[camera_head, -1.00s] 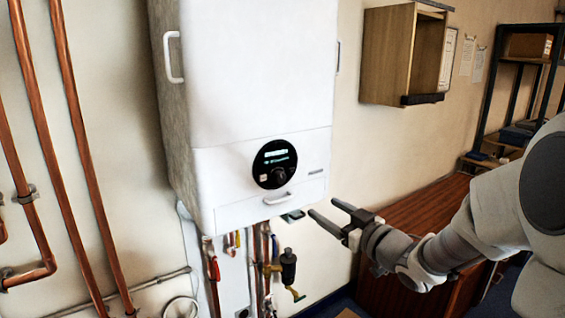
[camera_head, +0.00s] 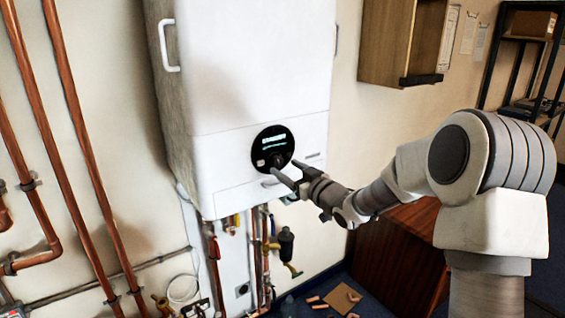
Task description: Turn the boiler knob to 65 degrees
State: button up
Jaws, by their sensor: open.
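The white boiler (camera_head: 240,70) hangs on the wall in the head view. Its round black control panel (camera_head: 259,147) has a lit display at the top, too small to read. The dark boiler knob (camera_head: 278,159) sits low on the panel and is partly hidden by my gripper. My gripper (camera_head: 284,171) is open, with its fingertips at the lower right of the panel, close to the knob. I cannot tell whether the fingers touch the knob or stand around it. The knob's angle cannot be read.
Copper pipes (camera_head: 75,140) run down the wall at the left. Valves and a black fitting (camera_head: 286,243) hang below the boiler. A wooden cabinet (camera_head: 398,40) is on the wall at the right. A wooden bench (camera_head: 395,262) stands below my arm. Cardboard (camera_head: 342,298) lies on the floor.

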aim_at(277, 162)
jog(key=shift+x, duration=1.45)
grip_shut()
